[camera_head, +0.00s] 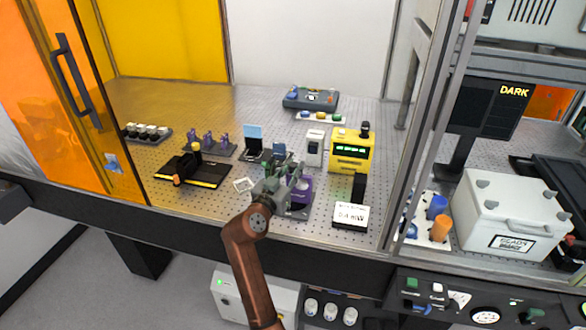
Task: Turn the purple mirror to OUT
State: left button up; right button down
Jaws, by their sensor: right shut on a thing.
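The purple mirror (303,190) sits on a grey base on the perforated optical table, near its front edge and a little right of the middle. My right gripper (282,171) reaches up from below and is shut at the mirror, covering its left side and upper part. The contact of the fingers is too small to see clearly, and any OUT marking cannot be read. My left gripper is not in view.
A black stage (192,170) and several purple mounts (209,141) stand to the left. A yellow box (352,150) with a green display and a white readout (351,215) stand to the right. An orange door panel (72,100) and a metal frame post bound the opening.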

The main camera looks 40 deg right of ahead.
jog(key=c, duration=1.7)
grip_release()
jog(key=shift+c, duration=0.2)
jog(key=v, duration=0.7)
jog(key=shift+a, duration=0.3)
jog(key=shift+s, duration=0.15)
